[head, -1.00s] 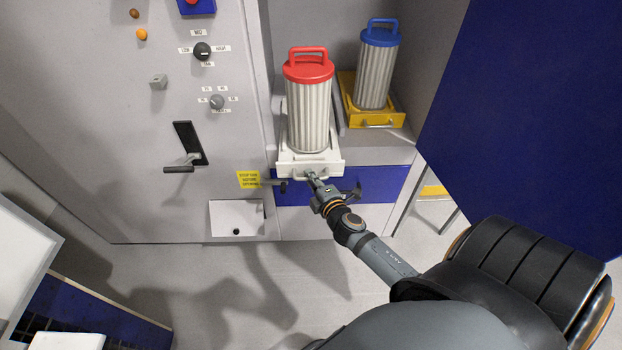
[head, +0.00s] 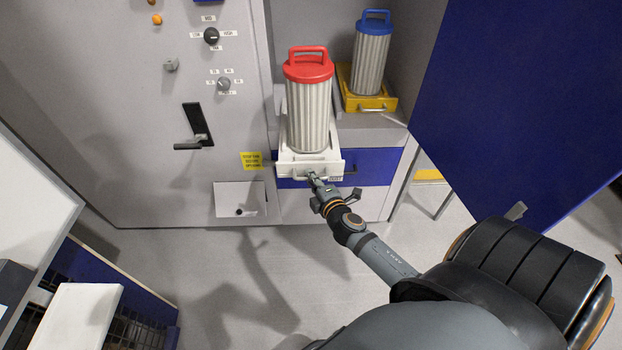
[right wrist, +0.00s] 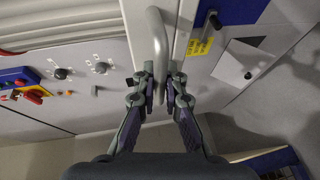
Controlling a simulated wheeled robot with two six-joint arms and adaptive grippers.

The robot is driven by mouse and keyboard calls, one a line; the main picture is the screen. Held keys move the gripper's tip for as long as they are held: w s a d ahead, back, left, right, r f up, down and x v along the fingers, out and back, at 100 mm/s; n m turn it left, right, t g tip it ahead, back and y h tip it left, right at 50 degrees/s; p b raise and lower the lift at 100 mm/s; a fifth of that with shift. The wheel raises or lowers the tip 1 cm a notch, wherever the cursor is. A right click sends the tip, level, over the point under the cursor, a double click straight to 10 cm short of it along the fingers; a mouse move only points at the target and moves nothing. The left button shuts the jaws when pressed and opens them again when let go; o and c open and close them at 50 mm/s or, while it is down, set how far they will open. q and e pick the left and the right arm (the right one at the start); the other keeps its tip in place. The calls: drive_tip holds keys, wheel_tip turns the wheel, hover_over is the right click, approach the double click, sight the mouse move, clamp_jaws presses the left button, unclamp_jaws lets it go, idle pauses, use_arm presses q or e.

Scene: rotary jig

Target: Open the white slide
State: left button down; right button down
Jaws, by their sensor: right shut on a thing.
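The white slide (head: 333,167) is a tray on the lower shelf of the cabinet, sticking out past the blue front panel (head: 372,166). A ribbed filter with a red lid (head: 308,110) stands upright on it. My right gripper (head: 314,180) is shut on the bar handle (right wrist: 158,40) at the slide's front. In the right wrist view, my right gripper's fingers (right wrist: 159,88) sit either side of the handle's end. My left gripper is not in view.
A yellow slide (head: 387,103) with a blue-lidded filter (head: 370,60) stands behind to the right. A large blue door (head: 520,100) hangs open at the right. A control panel with knobs and a crank (head: 195,135) is at left. The floor in front is clear.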

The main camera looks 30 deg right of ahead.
drive_tip(key=c, duration=1.4)
unclamp_jaws()
drive_tip(key=shift+s, duration=0.1)
drive_tip(key=v, duration=1.1)
drive_tip(key=shift+s+r, duration=0.15)
drive_tip(key=shift+s, duration=0.25)
drive_tip(key=s+d+f+m+g+p, duration=0.1)
drive_tip(key=s+d+f+m+g, duration=0.15)
drive_tip(key=f, duration=0.65)
drive_tip(key=s+d+f+m+g+p, duration=0.1)
drive_tip(key=s+d+f+m+g, duration=0.2)
drive_tip(key=f, duration=0.6)
drive_tip(key=s+d+f+m+g, duration=0.15)
drive_tip(key=s+f, duration=0.25)
drive_tip(key=f, duration=0.5)
drive_tip(key=s+a+f+m+g+y+p, duration=0.1)
drive_tip(key=s+a+f+m+g, duration=0.2)
drive_tip(key=s+f, duration=0.5)
drive_tip(key=s+a+f+m+g+p, duration=0.1)
drive_tip(key=s+a+f+m+g, duration=0.3)
drive_tip(key=s+f, duration=0.4)
drive_tip(key=s+a+m, duration=0.1)
drive_tip(key=s+a, duration=0.1)
drive_tip(key=s, duration=0.2)
drive_tip(key=shift+s+g+y, duration=0.3)
drive_tip(key=shift+s+y, duration=0.05)
drive_tip(key=shift+y, duration=0.05)
